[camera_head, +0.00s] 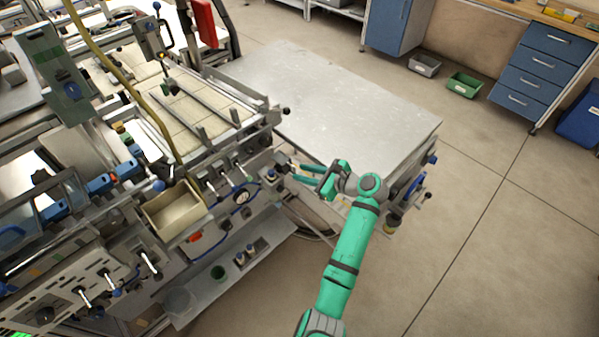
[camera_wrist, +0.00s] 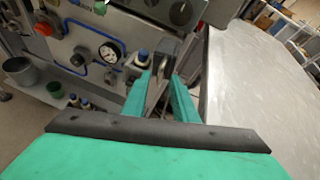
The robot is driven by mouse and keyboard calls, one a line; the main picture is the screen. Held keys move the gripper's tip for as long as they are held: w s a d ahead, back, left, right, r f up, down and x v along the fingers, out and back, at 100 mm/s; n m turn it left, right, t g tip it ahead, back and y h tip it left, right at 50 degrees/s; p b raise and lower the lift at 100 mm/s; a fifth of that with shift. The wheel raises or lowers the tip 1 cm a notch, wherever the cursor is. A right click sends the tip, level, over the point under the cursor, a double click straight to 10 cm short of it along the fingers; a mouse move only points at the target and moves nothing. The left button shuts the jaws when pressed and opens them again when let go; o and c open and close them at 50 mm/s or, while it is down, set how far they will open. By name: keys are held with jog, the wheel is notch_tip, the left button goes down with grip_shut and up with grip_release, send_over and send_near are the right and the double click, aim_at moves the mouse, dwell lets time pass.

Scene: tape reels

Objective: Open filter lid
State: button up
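My gripper (camera_head: 298,173) reaches left to the machine's right end, beside the grey table. In the wrist view, its two green fingers are apart, and the gap between the tips (camera_wrist: 160,76) shows. A small metal fitting with a dark grey lever-like part (camera_wrist: 164,50) lies just beyond and between the fingertips. A blue-capped knob (camera_wrist: 143,56) is beside the left fingertip. I cannot tell for sure which part is the filter lid; this fitting may belong to it. Whether the fingers touch it is unclear. Nothing is seen held.
The machine's panel has a round gauge (camera_wrist: 110,52), blue tubing and a red knob (camera_wrist: 43,29). The grey metal table (camera_head: 345,97) stands close on the right in the wrist view. A beige bin (camera_head: 173,211) sits on the machine. Open floor (camera_head: 500,245) lies to the right.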

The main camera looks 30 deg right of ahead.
jog(key=v, duration=0.8)
jog(key=shift+s, duration=0.15)
jog(key=s+a+f+n+g+h, duration=0.1)
jog(key=s+a+f+n+h, duration=0.3)
jog(key=s+a+f, duration=0.5)
jog(key=s+a+f+n+g+h, duration=0.1)
jog(key=s+a+f+n+h, duration=0.2)
jog(key=s+a+f+n, duration=0.65)
jog(key=s+a+r+n+t, duration=0.2)
jog(key=s+a+r+n, duration=0.1)
jog(key=s+a+n, duration=0.4)
jog(key=s+a+r+n+t, duration=0.1)
jog(key=s+a+r+n, duration=0.3)
jog(key=r, duration=0.3)
jog(key=s+a+r+n+t+y, duration=0.1)
jog(key=s+a+r+n+t, duration=0.1)
jog(key=s+a+r+n, duration=0.2)
notch_tip(320, 180, up, 4)
jog(key=shift+s+a+f+y, duration=0.1)
jog(key=shift+s+a+y, duration=0.2)
jog(key=shift+s+a, duration=0.8)
